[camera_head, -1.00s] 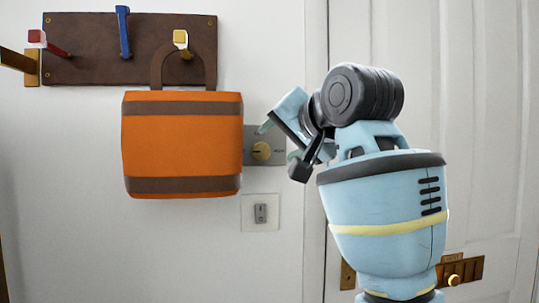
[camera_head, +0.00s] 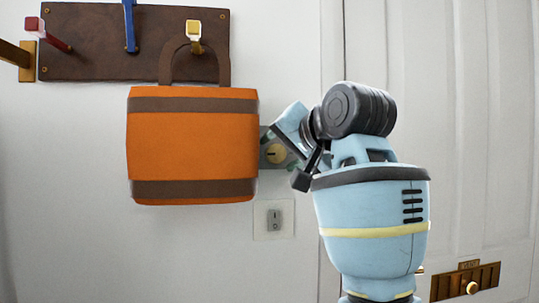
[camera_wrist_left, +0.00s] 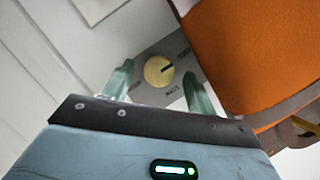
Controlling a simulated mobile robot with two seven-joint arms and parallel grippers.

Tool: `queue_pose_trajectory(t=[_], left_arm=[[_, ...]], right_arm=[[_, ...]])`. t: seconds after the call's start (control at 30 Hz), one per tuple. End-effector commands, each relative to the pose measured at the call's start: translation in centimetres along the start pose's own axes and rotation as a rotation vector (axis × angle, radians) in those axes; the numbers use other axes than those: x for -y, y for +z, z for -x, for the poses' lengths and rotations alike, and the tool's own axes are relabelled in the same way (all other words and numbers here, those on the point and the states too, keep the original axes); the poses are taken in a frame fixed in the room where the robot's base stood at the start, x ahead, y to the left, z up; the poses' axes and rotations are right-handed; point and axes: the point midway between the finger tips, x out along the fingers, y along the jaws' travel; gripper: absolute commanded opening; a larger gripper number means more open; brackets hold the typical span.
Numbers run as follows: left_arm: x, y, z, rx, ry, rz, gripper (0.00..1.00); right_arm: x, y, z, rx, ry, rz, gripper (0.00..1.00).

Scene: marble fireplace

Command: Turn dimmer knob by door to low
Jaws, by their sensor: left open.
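The dimmer knob (camera_head: 277,154) is a round pale-yellow knob on a grey wall plate (camera_head: 267,163), left of the door. In the left wrist view the knob (camera_wrist_left: 157,72) has a dark pointer mark, and small lettering around it is too small to read surely. My left gripper (camera_head: 281,151) is open at the plate. In the wrist view its two green fingers (camera_wrist_left: 158,80) stand apart on either side of the knob, with gaps; I cannot tell how deep they reach. My right gripper is not in view.
An orange bag (camera_head: 192,146) with brown bands hangs from a hook rack (camera_head: 90,50) and covers the plate's left part. A rocker switch (camera_head: 274,219) is below. The white door (camera_head: 440,120) has a brass vent (camera_head: 447,287) low down.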

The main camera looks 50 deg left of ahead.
Motion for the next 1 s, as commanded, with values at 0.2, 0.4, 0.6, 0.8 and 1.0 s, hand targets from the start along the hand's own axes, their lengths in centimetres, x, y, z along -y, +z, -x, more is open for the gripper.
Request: queue_pose_trajectory(t=[0.2, 0.4, 0.6, 0.8, 1.0], left_arm=[[-0.47, -0.2, -0.18, -0.002, 0.001, -0.001, 0.57], [-0.53, -0.25, -0.21, -0.002, 0.002, -0.001, 0.57], [-0.53, -0.24, -0.22, -0.002, 0.002, -0.001, 0.49], [-0.53, -0.24, -0.22, -0.002, 0.002, -0.001, 0.23], [-0.53, -0.24, -0.23, -0.002, 0.001, -0.004, 0.12]], right_arm=[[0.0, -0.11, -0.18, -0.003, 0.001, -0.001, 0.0], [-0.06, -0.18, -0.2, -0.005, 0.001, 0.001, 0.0], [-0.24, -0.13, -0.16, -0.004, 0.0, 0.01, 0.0], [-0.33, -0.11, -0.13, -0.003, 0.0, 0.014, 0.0], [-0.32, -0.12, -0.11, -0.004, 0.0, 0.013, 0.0]])
